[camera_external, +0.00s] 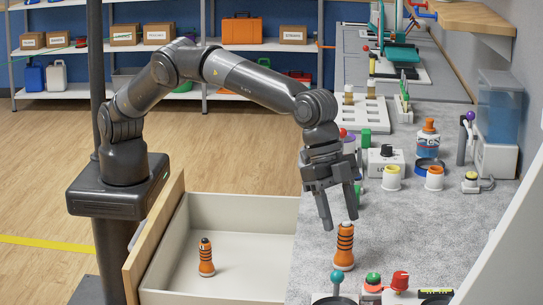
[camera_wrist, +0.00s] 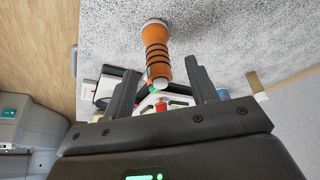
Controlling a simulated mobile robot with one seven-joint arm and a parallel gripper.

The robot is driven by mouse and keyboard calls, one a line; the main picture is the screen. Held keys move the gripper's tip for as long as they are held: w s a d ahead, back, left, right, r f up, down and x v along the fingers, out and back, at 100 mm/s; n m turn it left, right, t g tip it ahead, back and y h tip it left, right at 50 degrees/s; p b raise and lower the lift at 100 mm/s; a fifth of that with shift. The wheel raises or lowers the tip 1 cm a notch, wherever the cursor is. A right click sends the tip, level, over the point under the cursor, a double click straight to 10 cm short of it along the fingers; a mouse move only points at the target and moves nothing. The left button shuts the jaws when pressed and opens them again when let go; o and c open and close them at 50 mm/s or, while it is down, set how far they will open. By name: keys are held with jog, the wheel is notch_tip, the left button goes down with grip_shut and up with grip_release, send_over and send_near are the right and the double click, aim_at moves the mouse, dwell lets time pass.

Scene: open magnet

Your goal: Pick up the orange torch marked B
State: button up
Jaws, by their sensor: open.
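One orange torch (camera_external: 344,246) with black rings stands upright on the grey speckled worktop. A similar orange torch (camera_external: 206,258) stands in the open drawer (camera_external: 255,240). I cannot read a letter on either. My gripper (camera_external: 340,219) is open and empty, pointing down at the top of the worktop torch. In the wrist view, an orange torch (camera_wrist: 157,48) shows its pale top near the space between the fingers (camera_wrist: 160,68). Its body extends beyond the fingertips. I cannot tell whether the fingers touch it.
A teal ball-topped lever (camera_external: 337,276) and a red and green knob unit (camera_external: 386,284) stand close in front of the worktop torch. The worktop right of the torch is clear.

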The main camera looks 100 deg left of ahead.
aim_at(349, 260)
jog(key=shift+d+x, duration=0.1)
jog(key=shift+x, duration=1.5)
jog(key=shift+d+x, duration=0.15)
jog(key=shift+x, duration=1.45)
jog(key=shift+s, duration=0.1)
jog(key=c, duration=1)
jog(key=shift+r, duration=0.1)
jog(key=shift+c, duration=0.6)
jog(key=shift+r, duration=0.1)
